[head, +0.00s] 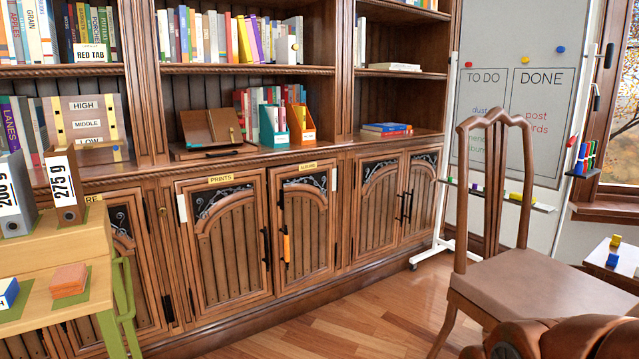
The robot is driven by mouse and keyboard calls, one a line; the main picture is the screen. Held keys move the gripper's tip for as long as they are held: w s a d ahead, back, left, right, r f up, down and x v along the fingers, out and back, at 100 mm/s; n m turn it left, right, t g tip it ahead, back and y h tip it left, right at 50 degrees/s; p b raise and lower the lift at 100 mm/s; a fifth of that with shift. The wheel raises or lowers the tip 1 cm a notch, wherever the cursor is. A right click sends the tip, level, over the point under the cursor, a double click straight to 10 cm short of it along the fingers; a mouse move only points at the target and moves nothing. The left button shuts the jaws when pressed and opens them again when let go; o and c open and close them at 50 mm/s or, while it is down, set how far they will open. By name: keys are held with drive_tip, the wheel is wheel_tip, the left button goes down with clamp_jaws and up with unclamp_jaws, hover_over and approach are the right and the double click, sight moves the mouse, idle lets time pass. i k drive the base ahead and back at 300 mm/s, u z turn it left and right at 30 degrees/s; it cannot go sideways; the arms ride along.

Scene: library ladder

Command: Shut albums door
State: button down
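The albums door (308,232) is a brown wooden cabinet door with an arched plank panel and dark scrollwork at its top. A small yellow albums label (308,166) sits at its top edge. A dark upright handle with an orange-yellow part (286,246) is near its left edge. A white strip (333,179) is at its upper right. The door looks flush or nearly flush with the cabinet front; I cannot tell whether a small gap stands at its left edge. My gripper is not in view.
The prints door (228,245) adjoins on the left. A chair (515,270) stands at right, in front of a whiteboard (510,110). Brown curved furniture (570,338) fills the bottom right. Wooden floor (335,325) before the cabinet is clear.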

sight(302, 234)
drive_tip(key=z, duration=0.05)
drive_tip(key=i, duration=0.75)
drive_tip(key=u, duration=0.95)
drive_tip(key=i, duration=0.75)
drive_tip(key=u, duration=0.85)
